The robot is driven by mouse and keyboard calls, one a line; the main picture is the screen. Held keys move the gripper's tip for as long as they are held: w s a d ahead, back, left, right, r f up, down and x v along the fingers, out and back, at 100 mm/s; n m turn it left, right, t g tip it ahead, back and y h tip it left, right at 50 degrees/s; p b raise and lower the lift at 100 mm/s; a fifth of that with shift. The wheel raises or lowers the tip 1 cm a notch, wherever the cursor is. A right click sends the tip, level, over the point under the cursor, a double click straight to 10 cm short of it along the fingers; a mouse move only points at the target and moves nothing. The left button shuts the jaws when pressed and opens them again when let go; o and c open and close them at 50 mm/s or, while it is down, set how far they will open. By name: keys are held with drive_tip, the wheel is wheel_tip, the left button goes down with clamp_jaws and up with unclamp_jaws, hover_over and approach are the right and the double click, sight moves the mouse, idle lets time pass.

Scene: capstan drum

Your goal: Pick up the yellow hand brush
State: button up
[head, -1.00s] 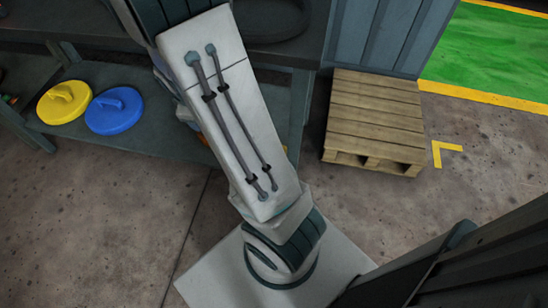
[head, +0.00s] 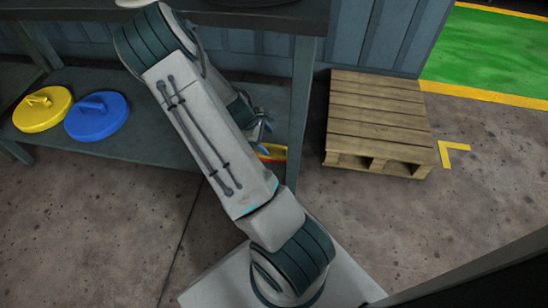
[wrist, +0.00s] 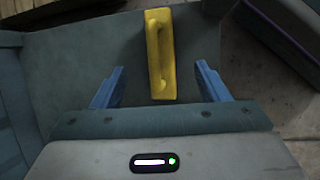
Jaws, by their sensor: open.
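The yellow hand brush (wrist: 160,52) lies on a grey-green surface in the wrist view, its long handle running up the picture. My gripper (wrist: 160,68) is open, with one blue finger on each side of the brush's near end. Gaps show between both fingers and the brush, and it is not gripped. I cannot tell the height of the fingers above the surface. In the head view, a small yellow and red patch (head: 272,151) shows on the lower shelf beside my arm. It may be the brush with something red. My arm hides most of that spot.
A yellow disc (head: 42,110) and a blue disc (head: 97,116), both with handles, lie on the left of the lower shelf (head: 150,135). A bench leg (head: 301,90) stands right of my arm. A wooden pallet (head: 375,120) sits farther right. Bare floor lies in front.

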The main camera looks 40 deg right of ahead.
sight(275, 147)
drive_tip(key=b+x, duration=0.3)
drive_tip(key=x, duration=0.6)
drive_tip(key=shift+f+b, duration=0.2)
drive_tip(key=shift+b, duration=0.2)
drive_tip(key=shift+c, duration=0.3)
drive_tip(key=shift+s, duration=0.1)
drive_tip(key=c, duration=1.1)
drive_tip(key=shift+r, duration=0.15)
drive_tip(key=shift+r+p, duration=0.35)
drive_tip(key=shift+p, duration=0.05)
drive_tip(key=shift+c, duration=0.2)
drive_tip(key=p+v, duration=0.2)
drive_tip(key=v, duration=0.1)
drive_tip(key=shift+d+r, duration=0.1)
drive_tip(key=shift+d, duration=0.05)
drive_tip(key=w+a+p, duration=0.1)
drive_tip(key=w+a, duration=0.1)
drive_tip(key=a, duration=0.3)
drive_tip(key=w+a+p, duration=0.2)
drive_tip(key=a, duration=0.3)
drive_tip(key=w+a+p, duration=0.1)
drive_tip(key=w+a, duration=0.2)
drive_tip(key=a, duration=0.2)
drive_tip(key=shift+a+p, duration=0.25)
drive_tip(key=shift+p, duration=0.1)
